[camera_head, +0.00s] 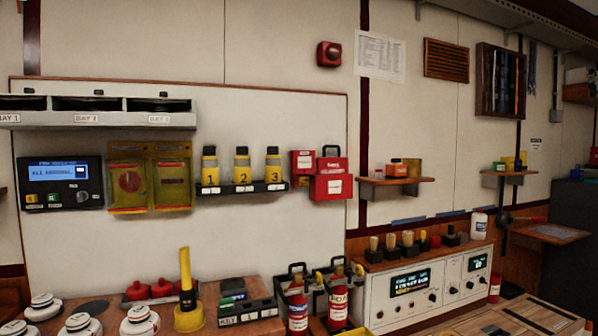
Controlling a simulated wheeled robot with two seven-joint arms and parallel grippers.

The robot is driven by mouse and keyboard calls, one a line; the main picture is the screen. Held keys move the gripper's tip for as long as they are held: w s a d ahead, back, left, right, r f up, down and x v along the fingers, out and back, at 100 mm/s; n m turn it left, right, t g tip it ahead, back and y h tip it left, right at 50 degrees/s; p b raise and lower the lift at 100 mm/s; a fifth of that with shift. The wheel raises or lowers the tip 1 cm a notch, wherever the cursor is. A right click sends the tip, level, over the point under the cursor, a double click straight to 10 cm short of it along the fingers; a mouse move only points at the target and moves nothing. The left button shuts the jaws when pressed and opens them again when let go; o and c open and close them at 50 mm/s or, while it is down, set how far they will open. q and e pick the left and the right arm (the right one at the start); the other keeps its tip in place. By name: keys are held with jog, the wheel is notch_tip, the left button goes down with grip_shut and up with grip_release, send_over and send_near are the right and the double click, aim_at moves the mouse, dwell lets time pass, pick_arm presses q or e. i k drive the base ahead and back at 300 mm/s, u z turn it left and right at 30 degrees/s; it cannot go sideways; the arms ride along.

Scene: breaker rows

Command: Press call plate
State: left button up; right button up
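No plate marked as a call plate can be read for certain. A small red wall box with a pale label (303,163) hangs on the white board, just right of the three numbered torches. A larger red case with a handle (332,182) hangs beside it and covers part of its right side. A red square unit with a round front (329,54) is fixed higher on the wall. Neither of my grippers shows in the head view, so nothing is seen touching these things.
A panel with a blue "ALL NORMAL" screen (61,183) is at the left. Red extinguishers (338,298), a yellow torch (188,290) and white detectors (140,321) stand on the bench below. A white console with knobs (430,285) is at the right.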

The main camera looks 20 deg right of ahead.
aim_at(304, 162)
jog(key=k, duration=0.65)
jog(key=z, duration=0.5)
jog(key=i, duration=0.55)
jog(key=z, duration=0.85)
jog(key=i, duration=1)
jog(key=u, duration=0.65)
jog(key=i, duration=0.65)
jog(key=u, duration=0.7)
